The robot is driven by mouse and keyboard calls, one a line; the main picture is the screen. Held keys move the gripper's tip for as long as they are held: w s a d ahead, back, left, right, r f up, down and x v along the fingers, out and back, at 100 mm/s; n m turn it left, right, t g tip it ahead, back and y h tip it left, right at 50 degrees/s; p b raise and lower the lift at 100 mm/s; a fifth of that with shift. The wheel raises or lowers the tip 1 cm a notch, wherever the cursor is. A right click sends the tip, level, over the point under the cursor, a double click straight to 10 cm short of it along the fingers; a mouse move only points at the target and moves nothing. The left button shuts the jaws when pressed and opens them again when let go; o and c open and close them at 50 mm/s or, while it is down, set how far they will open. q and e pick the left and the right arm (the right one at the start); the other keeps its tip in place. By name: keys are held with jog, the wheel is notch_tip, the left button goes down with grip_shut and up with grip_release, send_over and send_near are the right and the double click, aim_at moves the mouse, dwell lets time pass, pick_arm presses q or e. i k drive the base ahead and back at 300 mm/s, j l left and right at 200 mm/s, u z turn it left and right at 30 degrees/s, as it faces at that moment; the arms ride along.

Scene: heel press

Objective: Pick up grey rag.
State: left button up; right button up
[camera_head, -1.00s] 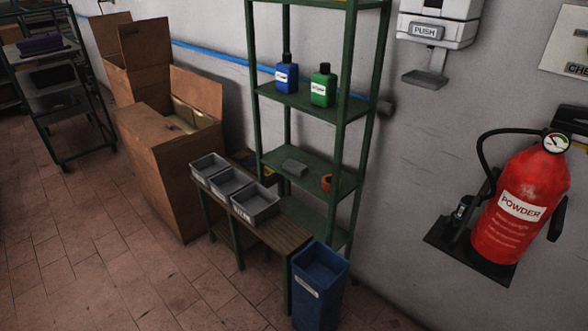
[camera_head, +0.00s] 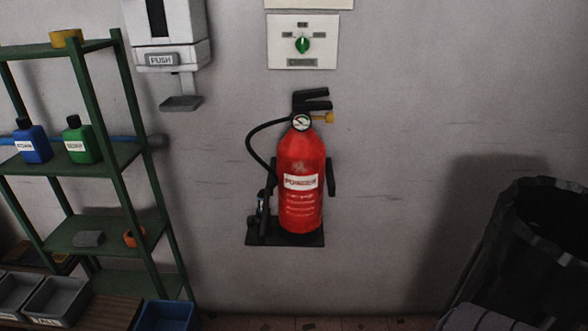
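A small grey object (camera_head: 88,239), which looks like the grey rag, lies on a middle shelf of the green metal rack (camera_head: 130,161) at the left. An orange ring-like object (camera_head: 134,238) lies on the same shelf to its right. Neither of my grippers is in view.
Blue (camera_head: 33,144) and green (camera_head: 82,142) bottles stand one shelf above. Grey bins (camera_head: 58,299) sit on a bench at lower left, beside a blue bin (camera_head: 167,315). A red extinguisher (camera_head: 301,185) hangs mid-wall. A dark container (camera_head: 540,245) stands at right.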

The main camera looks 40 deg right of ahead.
aim_at(94, 238)
jog(key=z, duration=0.8)
jog(key=i+j+z, duration=0.15)
jog(key=z, duration=0.15)
jog(key=i+j+z, duration=0.25)
jog(key=j, duration=0.2)
jog(key=j+z, duration=0.3)
jog(key=i+j+z, duration=0.1)
jog(key=j+z, duration=0.15)
jog(key=j, duration=0.1)
